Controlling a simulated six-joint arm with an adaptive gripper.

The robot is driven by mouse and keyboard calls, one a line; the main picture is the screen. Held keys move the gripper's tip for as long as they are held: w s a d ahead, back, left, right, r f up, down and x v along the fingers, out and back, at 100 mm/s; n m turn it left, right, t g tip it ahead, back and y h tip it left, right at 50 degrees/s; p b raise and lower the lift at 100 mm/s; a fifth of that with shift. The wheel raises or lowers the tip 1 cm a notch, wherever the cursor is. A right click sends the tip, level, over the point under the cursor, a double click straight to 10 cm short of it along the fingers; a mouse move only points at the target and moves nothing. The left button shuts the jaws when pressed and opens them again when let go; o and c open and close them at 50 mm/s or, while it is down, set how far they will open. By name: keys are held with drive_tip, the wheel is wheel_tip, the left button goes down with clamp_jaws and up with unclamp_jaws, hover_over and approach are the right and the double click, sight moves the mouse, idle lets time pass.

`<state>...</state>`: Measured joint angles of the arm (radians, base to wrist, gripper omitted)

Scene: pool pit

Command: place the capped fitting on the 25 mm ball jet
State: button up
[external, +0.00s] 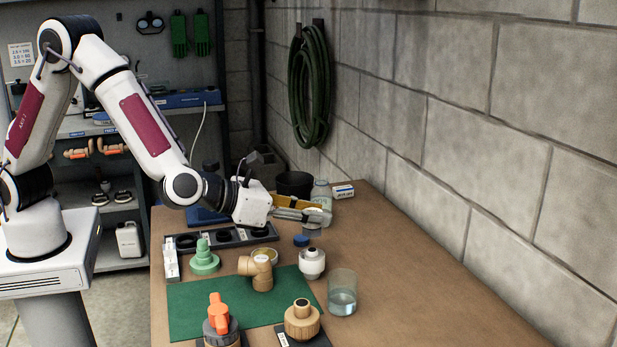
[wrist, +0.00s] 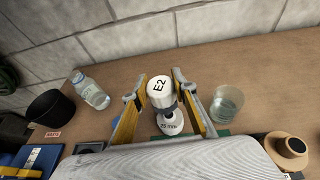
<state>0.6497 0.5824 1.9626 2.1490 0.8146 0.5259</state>
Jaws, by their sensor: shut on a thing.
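The capped fitting (wrist: 159,90) is a white cylinder marked "E2" with a dark collar. My gripper (wrist: 165,108), with yellow-sided fingers, is shut on it. In the external view my gripper (external: 303,213) reaches right from the arm, and only the grey lower part of the fitting (external: 312,230) shows below the fingers. The white 25 mm ball jet (external: 312,263) stands upright with a dark top opening, below the fitting and apart from it in that view. In the wrist view the fitting partly covers the jet (wrist: 172,127), whose "25 mm" label shows; the gap cannot be judged there.
A glass of water (external: 342,293) stands right of the jet. A blue disc (external: 301,240) lies behind it. A brown elbow (external: 261,270) and a green stepped piece (external: 204,258) stand left, by the green mat (external: 185,310). A tan fitting (external: 302,320) stands in front. The right tabletop is clear.

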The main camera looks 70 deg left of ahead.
sight(310, 232)
drive_tip(key=shift+f, duration=0.5)
drive_tip(key=shift+f, duration=1.85)
drive_tip(key=shift+f, duration=0.1)
drive_tip(key=o, duration=1.1)
drive_tip(key=shift+s+r, duration=0.25)
drive_tip(key=shift+s, duration=0.05)
drive_tip(key=v, duration=1.1)
drive_tip(key=shift+s+r, duration=0.1)
drive_tip(key=shift+s, duration=0.05)
